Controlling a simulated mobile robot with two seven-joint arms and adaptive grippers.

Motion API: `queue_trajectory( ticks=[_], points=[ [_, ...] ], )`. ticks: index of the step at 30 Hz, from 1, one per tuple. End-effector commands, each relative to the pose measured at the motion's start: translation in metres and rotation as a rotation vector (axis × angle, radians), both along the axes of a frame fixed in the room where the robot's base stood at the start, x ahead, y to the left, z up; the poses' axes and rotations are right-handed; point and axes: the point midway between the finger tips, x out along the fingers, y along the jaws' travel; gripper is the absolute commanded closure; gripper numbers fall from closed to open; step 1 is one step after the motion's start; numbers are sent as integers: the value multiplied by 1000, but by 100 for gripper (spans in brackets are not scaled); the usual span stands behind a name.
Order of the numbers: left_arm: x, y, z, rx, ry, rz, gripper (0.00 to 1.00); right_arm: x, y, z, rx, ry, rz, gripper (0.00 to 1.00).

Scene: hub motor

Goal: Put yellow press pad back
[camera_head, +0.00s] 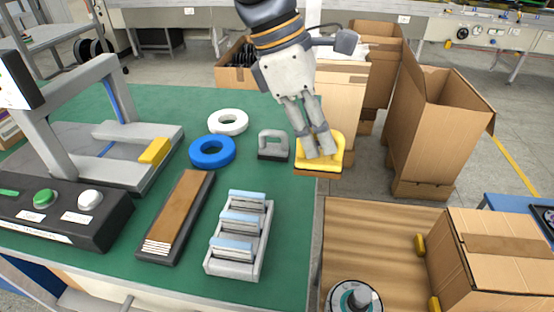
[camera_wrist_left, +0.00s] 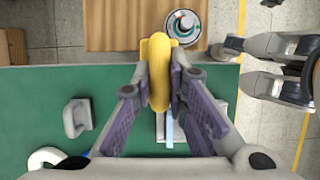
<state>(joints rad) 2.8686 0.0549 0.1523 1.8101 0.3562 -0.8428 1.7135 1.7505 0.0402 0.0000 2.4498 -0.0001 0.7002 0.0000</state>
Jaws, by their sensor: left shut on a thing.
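My left gripper (camera_head: 321,144) reaches down from the top of the head view and is shut on the yellow press pad (camera_head: 334,152). The pad also shows in the left wrist view (camera_wrist_left: 159,75), upright between the purple-lined fingers of my left gripper (camera_wrist_left: 160,88). In the head view the pad is at the right edge of the green table (camera_head: 105,100); I cannot tell whether it touches the table. Grey parts at the right of the left wrist view look like my right gripper (camera_wrist_left: 280,70), but its jaw state is unclear. The head view does not show it.
A grey press frame (camera_head: 55,100) with another yellow block (camera_head: 155,151) stands left. A blue ring (camera_head: 212,151), white ring (camera_head: 228,122), grey handle block (camera_head: 273,144) and slotted rack (camera_head: 240,235) lie on the table. A wooden surface (camera_head: 370,240) with a cardboard box (camera_head: 500,250) is at right.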

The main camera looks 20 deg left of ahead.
Motion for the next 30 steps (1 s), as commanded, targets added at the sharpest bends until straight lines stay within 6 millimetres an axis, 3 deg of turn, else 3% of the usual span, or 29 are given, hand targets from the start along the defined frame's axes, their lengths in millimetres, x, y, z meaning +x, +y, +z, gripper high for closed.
queue_trajectory(
  ticks=[9,12,22,26,30],
  points=[
    [39,77,-40,-2,3,4,100,-2,0,-1,0,6,0,60],
    [46,92,-67,-2,11,2,100,-8,0,-7,0,29,0,60],
    [59,119,-102,0,6,1,100,-16,0,-14,0,59,0,60],
    [58,118,-127,-1,8,0,100,-18,0,-16,0,68,1,60],
    [59,118,-128,1,1,-1,100,-18,0,-16,0,66,1,60]
  ],
)
